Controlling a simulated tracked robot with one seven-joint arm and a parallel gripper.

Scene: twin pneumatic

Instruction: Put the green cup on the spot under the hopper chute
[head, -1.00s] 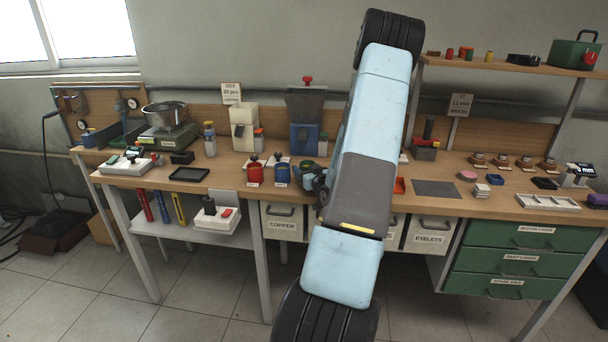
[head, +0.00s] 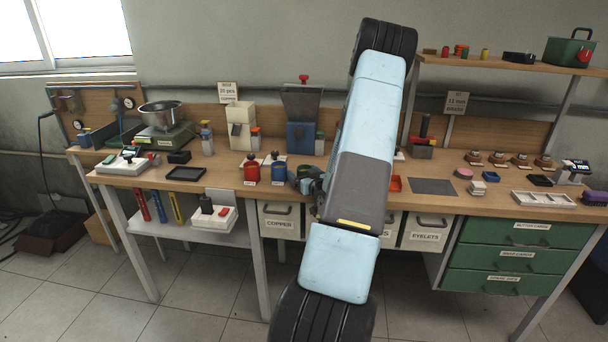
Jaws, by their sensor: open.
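A green cup (head: 304,170) stands on the bench to the right of a blue cup (head: 279,172) and a red cup (head: 251,173). It is small here and partly hidden by my gripper. My gripper (head: 299,183) is open, low at the bench's front edge, at the green cup; I cannot tell whether the cup is between the fingers. The grey hopper (head: 303,103) with a blue base (head: 300,138) and red top knob stands behind the cups. A white dispenser (head: 240,127) stands to its left. The spot under the chute is not clear to see.
My arm hides the bench right of the hopper. A black tray (head: 187,174), a scale with a metal bowl (head: 160,114) and a white device (head: 124,163) stand at left. At right are a dark mat (head: 432,186) and a white compartment tray (head: 545,200).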

